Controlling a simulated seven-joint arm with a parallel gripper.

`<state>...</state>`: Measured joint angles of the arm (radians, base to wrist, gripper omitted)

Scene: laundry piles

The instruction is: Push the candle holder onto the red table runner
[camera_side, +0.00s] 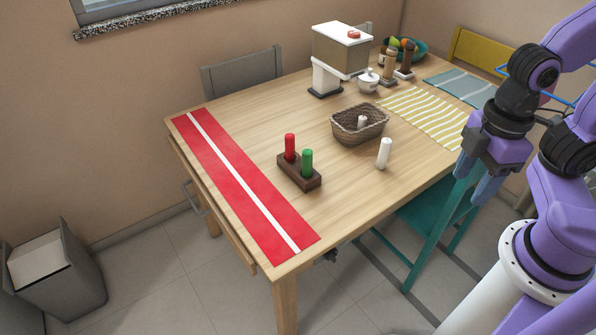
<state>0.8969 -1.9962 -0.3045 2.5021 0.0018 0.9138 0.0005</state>
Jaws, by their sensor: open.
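The candle holder (299,178) is a dark brown block on the wooden table. A red candle (290,147) and a green candle (307,162) stand upright in it. The red table runner (222,169) has a white stripe down its middle and lies along the table's left side. My gripper (472,178) is open and empty, pointing down near the table's right edge, well to the right of the holder.
A white candle (384,153) stands between the holder and my gripper. A wicker basket (359,136) with a white item in it is behind. A yellow striped mat (424,117), a white-topped dispenser (340,50) and a sugar bowl (368,82) are farther back. The table front is clear.

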